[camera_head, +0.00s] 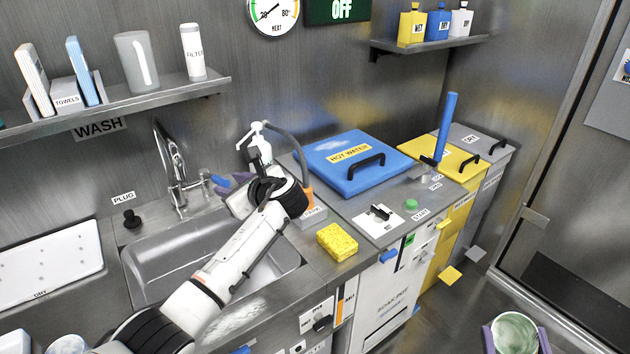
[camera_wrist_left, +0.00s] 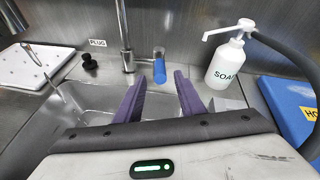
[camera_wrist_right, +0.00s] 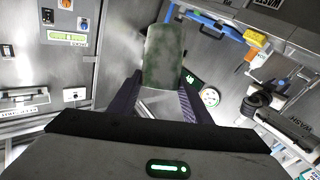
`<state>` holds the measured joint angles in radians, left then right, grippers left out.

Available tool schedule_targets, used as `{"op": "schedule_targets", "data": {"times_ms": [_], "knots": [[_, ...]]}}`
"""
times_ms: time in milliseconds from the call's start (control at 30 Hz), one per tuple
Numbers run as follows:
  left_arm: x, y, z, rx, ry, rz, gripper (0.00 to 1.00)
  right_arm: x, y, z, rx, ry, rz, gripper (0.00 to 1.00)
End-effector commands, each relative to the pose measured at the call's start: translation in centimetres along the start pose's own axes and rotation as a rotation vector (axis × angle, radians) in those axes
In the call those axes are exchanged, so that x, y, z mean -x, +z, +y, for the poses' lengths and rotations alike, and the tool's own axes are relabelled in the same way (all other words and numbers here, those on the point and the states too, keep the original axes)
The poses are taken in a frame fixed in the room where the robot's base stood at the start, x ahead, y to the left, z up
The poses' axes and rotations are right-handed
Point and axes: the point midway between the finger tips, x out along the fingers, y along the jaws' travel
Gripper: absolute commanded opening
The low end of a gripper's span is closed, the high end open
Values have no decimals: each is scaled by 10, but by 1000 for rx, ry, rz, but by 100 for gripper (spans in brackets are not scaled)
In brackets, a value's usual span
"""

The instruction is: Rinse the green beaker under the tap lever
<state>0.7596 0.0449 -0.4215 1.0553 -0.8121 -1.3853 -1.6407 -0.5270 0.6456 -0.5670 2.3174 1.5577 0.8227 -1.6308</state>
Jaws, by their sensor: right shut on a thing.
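The green beaker (camera_head: 514,334) is at the bottom right of the head view, its inside stained and cloudy. My right gripper (camera_head: 516,338) is shut on it, with one purple finger on each side. In the right wrist view the beaker (camera_wrist_right: 163,58) stands out between the fingers, its wall blotched dark green. The blue tap lever (camera_wrist_left: 159,68) is at the side of the metal tap (camera_wrist_left: 127,45). My left gripper (camera_wrist_left: 159,76) is open and empty above the sink, with the lever seen between its fingertips.
The sink basin (camera_head: 165,262) is below my left arm. A soap bottle (camera_wrist_left: 228,62) stands right of the tap. A yellow sponge (camera_head: 337,242) lies on the counter near the blue hot-water lid (camera_head: 345,150). The black plug (camera_head: 131,219) is left of the tap.

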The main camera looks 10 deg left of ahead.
Motion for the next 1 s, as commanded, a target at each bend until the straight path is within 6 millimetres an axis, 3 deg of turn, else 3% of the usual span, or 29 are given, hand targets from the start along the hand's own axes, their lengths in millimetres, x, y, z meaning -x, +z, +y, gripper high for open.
{"op": "schedule_targets", "data": {"times_ms": [200, 400, 1000], "knots": [[49, 0, -1, 1, -4, 2, 36, 0, -5, 1, 0, 0, 0, 22], [76, -1, 0, -1, 0, 2, 36, -1, -5, 1, 0, 0, 0, 22], [82, -7, 2, 8, -4, 13, 36, 0, -5, 1, 0, 0, 0, 22]]}}
